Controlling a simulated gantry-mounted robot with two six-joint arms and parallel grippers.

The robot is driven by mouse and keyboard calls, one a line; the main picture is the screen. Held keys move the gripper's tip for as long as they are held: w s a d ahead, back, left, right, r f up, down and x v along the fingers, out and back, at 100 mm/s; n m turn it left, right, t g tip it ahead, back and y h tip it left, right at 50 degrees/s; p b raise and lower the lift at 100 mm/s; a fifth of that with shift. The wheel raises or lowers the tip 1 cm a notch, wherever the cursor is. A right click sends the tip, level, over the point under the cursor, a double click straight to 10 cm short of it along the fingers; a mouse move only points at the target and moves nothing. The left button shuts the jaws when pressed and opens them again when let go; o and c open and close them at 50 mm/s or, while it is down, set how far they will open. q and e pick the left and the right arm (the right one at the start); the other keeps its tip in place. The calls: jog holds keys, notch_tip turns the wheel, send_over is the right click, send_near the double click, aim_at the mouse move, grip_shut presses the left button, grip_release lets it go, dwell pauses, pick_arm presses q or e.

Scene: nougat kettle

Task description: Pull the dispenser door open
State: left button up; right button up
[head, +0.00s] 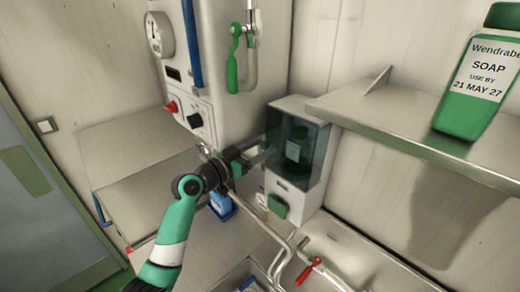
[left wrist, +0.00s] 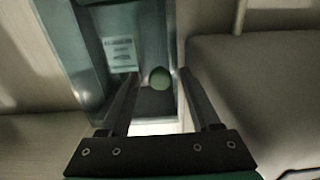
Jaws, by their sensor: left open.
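The dispenser (head: 309,190) is a pale box on the wall with a dark see-through door (head: 315,150). The door looks shut. A green bottle with a white label (head: 293,151) shows dimly behind it. In the left wrist view the open fingers (left wrist: 160,92) point at the dispenser (left wrist: 82,50), with a white label (left wrist: 120,54) and a round green part (left wrist: 159,78) ahead. I cannot tell whether a finger touches the door. My right gripper is not in view.
A white kettle unit (head: 235,60) with a green-handled valve (head: 233,62) stands left of the dispenser. A metal shelf (head: 410,125) with a green soap bottle (head: 480,75) juts out at right. Pipes and a red-handled valve (head: 308,270) lie below.

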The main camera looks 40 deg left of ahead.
pick_arm(q)
grip_shut()
dwell(0.3)
dwell(1.1)
